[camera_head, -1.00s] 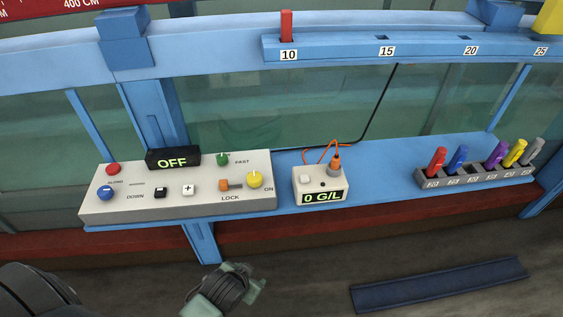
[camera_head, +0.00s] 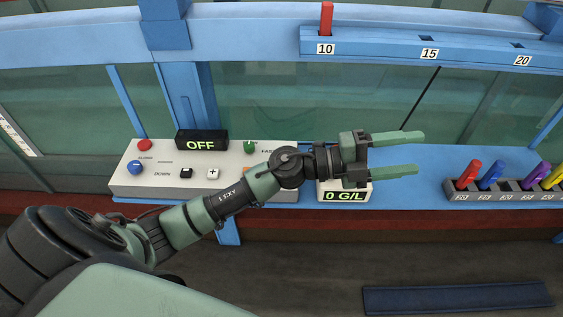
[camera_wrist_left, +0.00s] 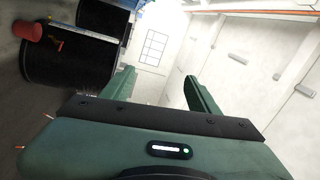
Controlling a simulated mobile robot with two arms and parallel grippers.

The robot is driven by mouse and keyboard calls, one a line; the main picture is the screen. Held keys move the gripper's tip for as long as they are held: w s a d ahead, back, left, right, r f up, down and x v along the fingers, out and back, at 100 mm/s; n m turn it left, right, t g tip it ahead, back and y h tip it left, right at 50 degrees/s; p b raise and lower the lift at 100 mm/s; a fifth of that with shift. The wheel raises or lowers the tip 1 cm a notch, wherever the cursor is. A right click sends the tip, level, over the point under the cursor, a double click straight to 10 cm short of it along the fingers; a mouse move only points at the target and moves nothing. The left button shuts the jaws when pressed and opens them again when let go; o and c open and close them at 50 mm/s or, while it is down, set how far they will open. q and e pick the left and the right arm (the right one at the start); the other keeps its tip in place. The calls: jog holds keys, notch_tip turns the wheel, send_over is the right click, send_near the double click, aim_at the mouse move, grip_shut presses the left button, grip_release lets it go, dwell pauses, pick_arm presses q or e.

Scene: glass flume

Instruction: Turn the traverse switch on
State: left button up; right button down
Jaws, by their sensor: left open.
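The grey control panel (camera_head: 128,178) sits on the blue shelf, and its black display (camera_head: 202,143) reads OFF. A red button (camera_head: 144,145), a blue knob (camera_head: 135,167), a black DOWN button (camera_head: 187,173), a white plus button (camera_head: 213,173) and a green knob (camera_head: 250,147) show on it. My left arm covers the panel's right part, with the yellow knob and most of the orange lock slider hidden. My left gripper (camera_head: 408,154) is open and empty, pointing right, in front of the small meter. Its fingers also show in the left wrist view (camera_wrist_left: 160,90). My right gripper is out of view.
The small meter (camera_head: 344,197) reading 0 G/L is partly behind my gripper. A grey rack (camera_head: 500,192) of coloured pens stands right on the shelf. A red peg (camera_head: 326,18) stands at 10 on the blue rail above. A dark blue bar (camera_head: 460,298) lies on the floor.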

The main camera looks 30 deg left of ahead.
pick_arm(q)
jog(key=s+a+f+m+g+y, duration=0.1)
jog(key=a+f+m+g+y, duration=0.6)
jog(key=f, duration=0.4)
jog(key=a+g+y, duration=0.1)
jog(key=a+y, duration=0.2)
jog(key=a, duration=0.4)
jog(key=a+n+g+y, duration=0.1)
jog(key=a+y, duration=0.2)
jog(key=a, duration=0.4)
jog(key=a+f+g+y, duration=0.1)
jog(key=a+y, duration=0.2)
jog(key=a, duration=0.4)
jog(key=shift+w+a+n+g+y, duration=0.2)
jog(key=shift+w+n+g+y, duration=0.1)
jog(key=shift+y, duration=0.1)
jog(key=shift+s+a+f+p, duration=0.15)
jog(key=shift+a+p, duration=0.15)
notch_tip(320, 180, down, 6)
jog(key=shift+d+p, duration=0.15)
jog(key=shift+p, duration=0.95)
jog(key=shift+f, duration=0.65)
